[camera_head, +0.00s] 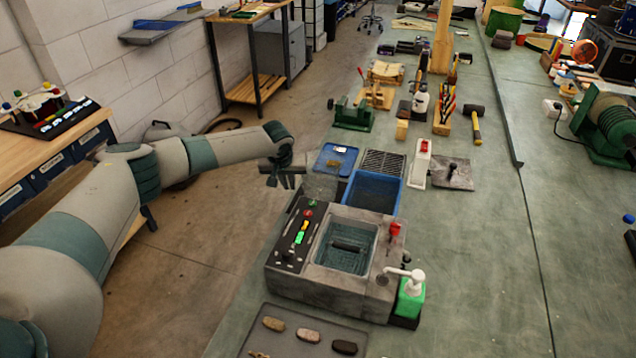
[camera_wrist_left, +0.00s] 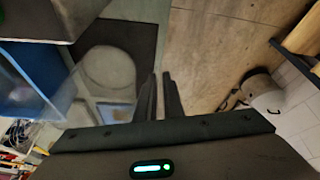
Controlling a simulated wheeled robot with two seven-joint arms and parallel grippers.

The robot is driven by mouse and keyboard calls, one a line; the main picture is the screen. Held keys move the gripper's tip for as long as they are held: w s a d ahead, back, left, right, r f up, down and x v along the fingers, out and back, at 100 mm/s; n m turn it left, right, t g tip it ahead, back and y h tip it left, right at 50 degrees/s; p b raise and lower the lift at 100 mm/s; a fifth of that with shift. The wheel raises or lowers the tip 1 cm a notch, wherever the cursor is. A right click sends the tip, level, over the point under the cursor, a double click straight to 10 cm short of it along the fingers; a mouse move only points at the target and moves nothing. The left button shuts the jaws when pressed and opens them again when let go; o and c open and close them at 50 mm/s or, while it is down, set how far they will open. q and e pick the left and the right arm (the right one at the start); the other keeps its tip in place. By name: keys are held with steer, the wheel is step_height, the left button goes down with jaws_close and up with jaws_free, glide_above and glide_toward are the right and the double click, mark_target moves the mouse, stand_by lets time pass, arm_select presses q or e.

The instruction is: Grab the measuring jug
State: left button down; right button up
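A clear, see-through vessel that looks like the measuring jug (camera_head: 320,187) stands at the bench's left edge, beside the blue bin; its outline is faint. In the left wrist view a pale round shape, apparently the jug (camera_wrist_left: 108,68), shows over a dark patch, left of the fingers. My left gripper (camera_head: 282,181) is just left of the jug in the head view, past the bench edge. Its two fingers (camera_wrist_left: 160,90) stand a little apart with nothing visible between them. I cannot tell whether a finger touches the jug. My right gripper is not in view.
A blue bin (camera_head: 371,192) and a blue tray (camera_head: 335,160) are close to the jug. A grey sink unit (camera_head: 290,272) with a green soap bottle (camera_head: 411,297) stands in front. A green vise (camera_head: 352,114) is farther back. Open floor (camera_head: 200,235) lies left of the bench.

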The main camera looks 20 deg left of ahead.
arm_select(q)
steer(key=shift+r, duration=0.3)
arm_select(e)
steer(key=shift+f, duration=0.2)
